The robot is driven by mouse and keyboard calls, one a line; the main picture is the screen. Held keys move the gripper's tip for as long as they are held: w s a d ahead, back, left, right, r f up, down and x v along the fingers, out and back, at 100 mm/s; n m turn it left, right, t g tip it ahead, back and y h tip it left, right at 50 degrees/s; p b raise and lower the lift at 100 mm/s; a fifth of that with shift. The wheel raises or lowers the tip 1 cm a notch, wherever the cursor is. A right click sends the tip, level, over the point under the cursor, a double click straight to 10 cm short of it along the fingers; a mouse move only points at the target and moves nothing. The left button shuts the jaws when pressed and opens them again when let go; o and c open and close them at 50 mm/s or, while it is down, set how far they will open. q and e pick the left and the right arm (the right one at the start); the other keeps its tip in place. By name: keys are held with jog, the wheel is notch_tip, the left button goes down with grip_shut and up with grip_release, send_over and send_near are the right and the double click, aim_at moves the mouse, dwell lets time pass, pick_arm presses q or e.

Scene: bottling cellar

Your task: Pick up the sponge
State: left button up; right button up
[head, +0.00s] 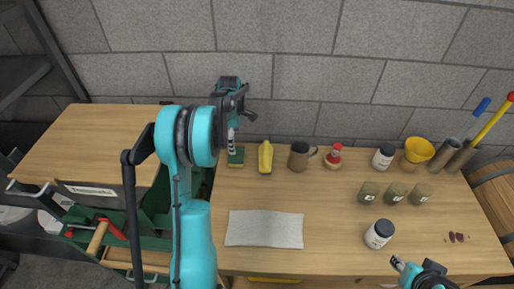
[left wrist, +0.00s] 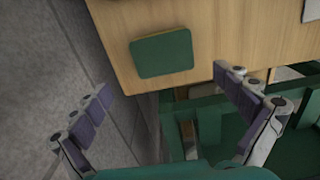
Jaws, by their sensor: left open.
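The sponge (head: 236,157) is a small green block at the back left of the wooden bench, close to the bench's left edge. In the left wrist view the sponge (left wrist: 160,54) shows as a green rounded rectangle lying flat on the wood. My left gripper (head: 237,122) is above and behind the sponge, near the wall. In the left wrist view its fingers (left wrist: 163,84) are spread wide with nothing between them, and the sponge lies ahead, apart from them. My right gripper (head: 420,272) shows only partly at the bottom right, its opening unclear.
A yellow bottle (head: 265,157) stands just right of the sponge, then a mug (head: 299,156) and a red-capped shaker (head: 334,156). A grey cloth (head: 264,229) lies in front. A green tool chest (head: 150,222) adjoins the bench's left edge. The stone wall (head: 300,80) is close behind.

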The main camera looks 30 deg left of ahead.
aim_at(237, 154)
pick_arm(q)
notch_tip(237, 154, down, 3)
jog(key=shift+d+r+b, duration=0.1)
jog(key=shift+r+b, duration=0.05)
jog(key=shift+b, duration=0.35)
jog(key=f+b, duration=0.1)
jog(key=f, duration=0.1)
jog(key=f+b, duration=0.1)
jog(key=f, duration=0.1)
jog(key=shift+s+d+f, duration=0.15)
jog(key=shift+d, duration=0.05)
jog(key=shift+f, duration=0.45)
jog(key=shift+r, duration=0.1)
jog(key=c, duration=0.7)
